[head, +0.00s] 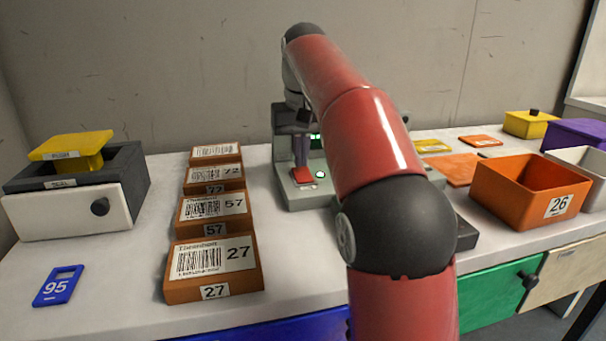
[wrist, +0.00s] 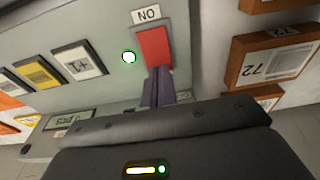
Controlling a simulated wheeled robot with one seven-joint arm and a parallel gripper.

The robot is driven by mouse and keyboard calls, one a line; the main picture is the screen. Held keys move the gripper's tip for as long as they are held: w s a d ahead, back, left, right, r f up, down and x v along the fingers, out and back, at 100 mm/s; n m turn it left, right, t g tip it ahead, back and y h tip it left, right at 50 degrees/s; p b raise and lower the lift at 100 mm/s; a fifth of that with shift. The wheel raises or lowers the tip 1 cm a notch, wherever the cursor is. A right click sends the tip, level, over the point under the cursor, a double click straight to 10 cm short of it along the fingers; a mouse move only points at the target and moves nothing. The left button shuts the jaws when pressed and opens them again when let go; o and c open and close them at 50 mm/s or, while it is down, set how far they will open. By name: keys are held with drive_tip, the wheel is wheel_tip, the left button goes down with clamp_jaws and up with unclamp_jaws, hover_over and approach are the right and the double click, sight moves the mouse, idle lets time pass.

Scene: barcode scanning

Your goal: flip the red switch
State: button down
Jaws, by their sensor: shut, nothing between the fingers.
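The red switch (wrist: 153,47) sits on a light grey panel under a label reading "NO" in the wrist view. In the head view the red switch (head: 303,176) lies on the base of the grey scanning station (head: 290,197), left of my red arm. My gripper (wrist: 157,84) is shut and empty, with its purple-grey fingertips at the lower edge of the switch. I cannot tell whether they touch it. In the head view my gripper (head: 302,163) points down just above the switch. A lit green-white round light (wrist: 129,57) is beside the switch.
Several orange barcode boxes (head: 212,262) stand in a row left of the station. A blue tag "95" (head: 59,286) and a grey-white drawer box (head: 68,212) are further left. An orange bin "26" (head: 505,185) stands right of my arm.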

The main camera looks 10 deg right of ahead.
sight(301, 170)
drive_tip(key=shift+f+b, duration=0.3)
drive_tip(key=shift+f, duration=0.2)
drive_tip(key=shift+r, duration=0.1)
wheel_tip(301, 170, up, 2)
drive_tip(key=p, duration=0.3)
drive_tip(key=shift+r, duration=2.45)
drive_tip(key=shift+s, duration=0.1)
